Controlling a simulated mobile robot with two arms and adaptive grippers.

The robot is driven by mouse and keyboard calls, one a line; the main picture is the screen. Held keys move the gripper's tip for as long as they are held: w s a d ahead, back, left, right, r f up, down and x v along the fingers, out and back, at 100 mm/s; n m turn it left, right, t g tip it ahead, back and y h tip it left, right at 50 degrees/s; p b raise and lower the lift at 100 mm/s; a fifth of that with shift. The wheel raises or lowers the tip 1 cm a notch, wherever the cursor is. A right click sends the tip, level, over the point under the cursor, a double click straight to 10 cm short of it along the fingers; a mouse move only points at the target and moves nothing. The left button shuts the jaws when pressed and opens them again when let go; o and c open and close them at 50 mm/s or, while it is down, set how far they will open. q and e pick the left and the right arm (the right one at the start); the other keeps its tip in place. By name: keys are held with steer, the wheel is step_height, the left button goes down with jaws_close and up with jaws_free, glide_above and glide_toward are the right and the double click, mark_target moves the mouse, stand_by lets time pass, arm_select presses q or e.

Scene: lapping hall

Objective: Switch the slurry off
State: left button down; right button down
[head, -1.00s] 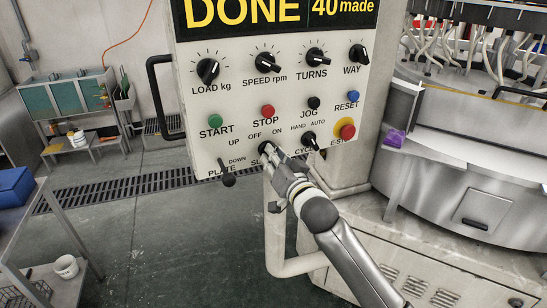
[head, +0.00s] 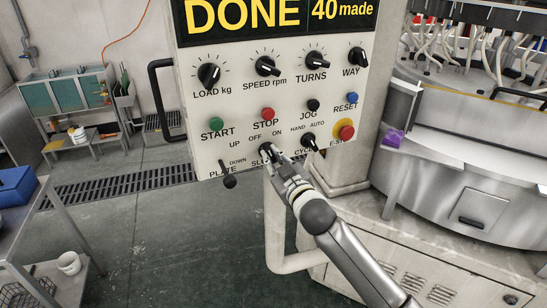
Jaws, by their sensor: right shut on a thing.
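The white control panel (head: 232,133) fills the upper middle of the head view. On its lower row, the black slurry switch (head: 265,148) sits below the OFF and ON labels, and its label is partly hidden by my gripper. My right gripper (head: 273,157) is at this switch, its fingers shut on the knob. The fingers hide most of the knob, so I cannot tell which way it points. My left gripper is not in view.
Close by are the plate lever (head: 228,180) to the left, the cycle switch (head: 309,142) to the right and the red E-stop button (head: 346,131). Above are the green start (head: 215,124) and red stop (head: 267,114) buttons. A steel machine (head: 460,180) stands at right.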

steer(key=shift+n, duration=0.8)
steer(key=c, duration=1.4)
jaws_free()
steer(key=shift+c, duration=0.2)
steer(key=shift+s, duration=0.1)
steer(key=v, duration=1.2)
steer(key=shift+f, duration=0.1)
